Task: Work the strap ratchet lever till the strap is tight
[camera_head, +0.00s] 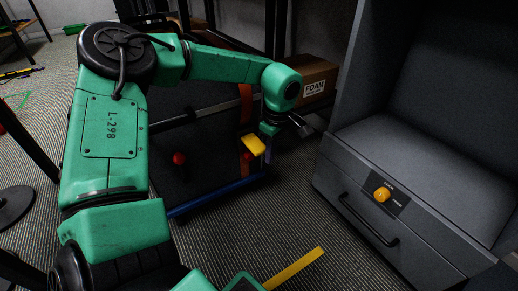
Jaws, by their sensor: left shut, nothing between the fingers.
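An orange strap (245,104) runs down over a dark, framed load behind my left arm. A yellow block (253,145), which looks like the ratchet lever's handle, sits at the strap's lower end. My left gripper (267,151) points down just right of the yellow block. It is shut and holds nothing. Whether it touches the block I cannot tell. The ratchet's body is mostly hidden by the block and my wrist. My right gripper is not in view.
Red knobs (179,158) and a blue bar (215,195) are by the load. A cardboard box (316,82) marked FOAM stands behind. A grey cabinet (345,170) with a black handle and yellow knob (382,194) stands right. Carpet is open between. A yellow strip (295,268) shows in front.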

